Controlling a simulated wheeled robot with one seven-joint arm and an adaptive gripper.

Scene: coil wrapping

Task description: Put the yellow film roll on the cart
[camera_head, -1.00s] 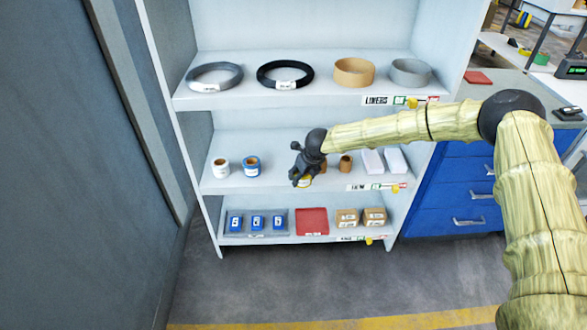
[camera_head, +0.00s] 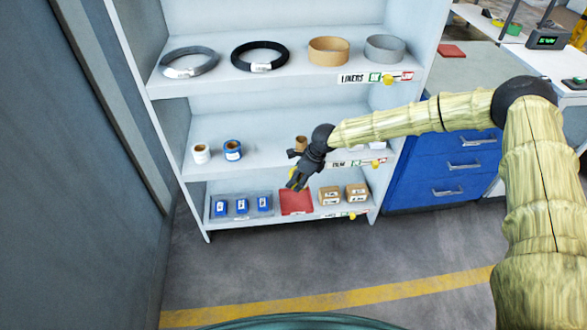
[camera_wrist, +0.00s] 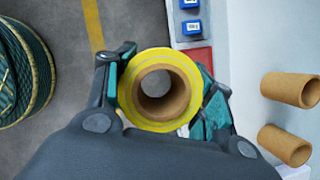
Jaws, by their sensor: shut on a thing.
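My gripper (camera_head: 297,184) is in front of the shelf unit, over the edge of the bottom shelf in the head view. In the wrist view my gripper (camera_wrist: 160,92) is shut around the yellow film roll (camera_wrist: 181,98), one finger on each side. The roll has a yellow outer ring and a brown cardboard core, with its open end facing the wrist camera. In the head view the roll is mostly hidden by the fingers. I cannot make out a cart in these frames.
The middle shelf holds a white roll (camera_head: 200,154), a blue roll (camera_head: 233,150) and brown cores (camera_wrist: 290,88). The bottom shelf holds a red pad (camera_head: 296,203) and boxes. A dark green ribbed round thing (camera_wrist: 25,75) stands at left in the wrist view. Floor before the shelf is clear.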

